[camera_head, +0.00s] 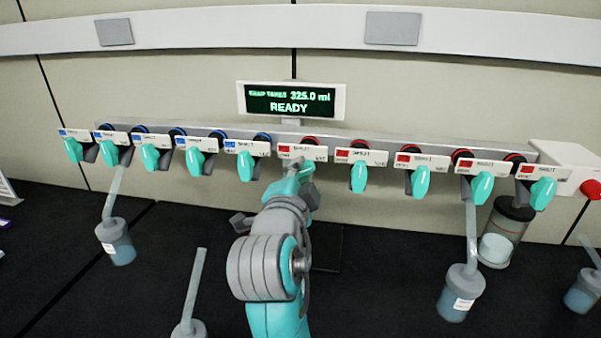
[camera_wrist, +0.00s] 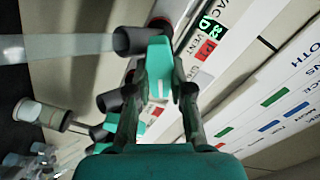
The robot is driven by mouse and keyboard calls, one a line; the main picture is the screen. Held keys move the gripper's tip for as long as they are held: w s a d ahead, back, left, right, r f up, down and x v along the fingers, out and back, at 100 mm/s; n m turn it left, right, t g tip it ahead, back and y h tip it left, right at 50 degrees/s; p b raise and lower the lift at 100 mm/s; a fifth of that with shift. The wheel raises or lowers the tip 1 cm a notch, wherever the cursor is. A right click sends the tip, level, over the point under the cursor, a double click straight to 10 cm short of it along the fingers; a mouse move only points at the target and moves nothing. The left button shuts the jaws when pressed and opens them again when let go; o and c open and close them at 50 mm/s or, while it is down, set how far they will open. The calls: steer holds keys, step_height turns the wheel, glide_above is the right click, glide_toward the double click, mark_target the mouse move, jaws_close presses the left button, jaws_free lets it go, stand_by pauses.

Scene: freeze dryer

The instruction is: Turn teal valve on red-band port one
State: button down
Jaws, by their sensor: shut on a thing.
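The teal valve of the first red-band port shows in the wrist view (camera_wrist: 159,68) between my two dark fingers. My gripper (camera_wrist: 160,90) is shut on this valve handle. In the head view my gripper (camera_head: 300,180) reaches up to the leftmost red-marked label plate (camera_head: 302,152) and largely hides the valve there. Several other teal valves hang along the manifold: the neighbouring red-band valve (camera_head: 359,177) stands to the right, and the nearest blue-band valve (camera_head: 246,167) to the left. A red label mark (camera_wrist: 212,47) lies beside the held valve in the wrist view.
Flasks hang at the left (camera_head: 116,240) and right (camera_head: 462,291); a jar (camera_head: 503,232) stands behind the right one. A red knob (camera_head: 591,189) is at the manifold's right end.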

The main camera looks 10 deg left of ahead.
steer(key=c, duration=1)
jaws_free()
steer(key=shift+c, duration=0.2)
steer(key=shift+s, duration=0.1)
steer(key=s, duration=1.1)
steer(key=shift+s+a, duration=0.2)
steer(key=shift+s, duration=0.2)
